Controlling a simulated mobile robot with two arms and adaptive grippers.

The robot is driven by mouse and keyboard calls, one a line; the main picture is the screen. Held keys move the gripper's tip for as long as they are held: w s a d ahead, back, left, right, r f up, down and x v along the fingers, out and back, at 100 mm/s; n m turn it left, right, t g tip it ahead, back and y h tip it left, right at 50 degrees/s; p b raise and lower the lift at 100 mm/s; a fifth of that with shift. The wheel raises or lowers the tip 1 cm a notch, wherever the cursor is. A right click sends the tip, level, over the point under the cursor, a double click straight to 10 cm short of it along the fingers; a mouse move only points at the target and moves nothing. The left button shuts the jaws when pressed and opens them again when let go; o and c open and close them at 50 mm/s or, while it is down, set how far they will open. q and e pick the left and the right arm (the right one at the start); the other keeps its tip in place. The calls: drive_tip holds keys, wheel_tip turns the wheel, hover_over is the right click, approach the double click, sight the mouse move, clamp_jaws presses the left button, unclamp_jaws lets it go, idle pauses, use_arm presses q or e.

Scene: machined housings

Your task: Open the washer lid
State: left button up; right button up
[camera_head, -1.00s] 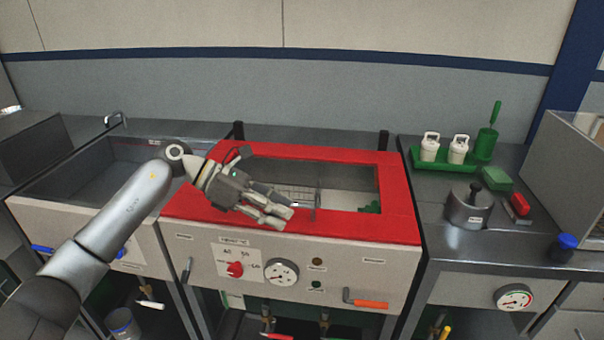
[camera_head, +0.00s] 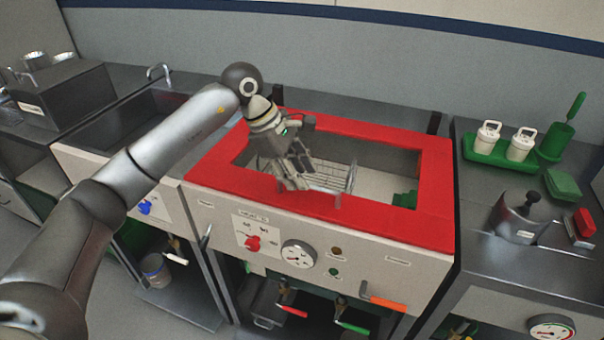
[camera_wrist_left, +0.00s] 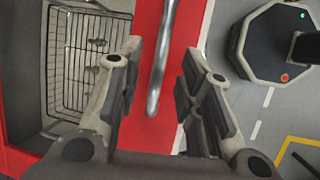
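The washer (camera_head: 372,258) has a pale front panel with a red switch and a round gauge. Its lid (camera_head: 385,223) is a flat red frame around a window and lies level on top, so it looks shut. Through the window a wire basket (camera_head: 335,172) shows; the basket is also at the left of the left wrist view (camera_wrist_left: 88,60). My left gripper (camera_head: 296,182) is over the lid's front edge, fingers pointing down. In the left wrist view the metal handle bar (camera_wrist_left: 161,65) lies between its spread fingers, with gaps on both sides. My right gripper is out of view.
A sink (camera_head: 115,133) is at left. An orange-handled lever (camera_head: 385,302) sticks out from the washer's front.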

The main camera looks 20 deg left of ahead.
use_arm(q)
drive_tip(key=shift+x, duration=1)
drive_tip(key=shift+c, duration=0.2)
clamp_jaws()
drive_tip(key=shift+r, duration=0.1)
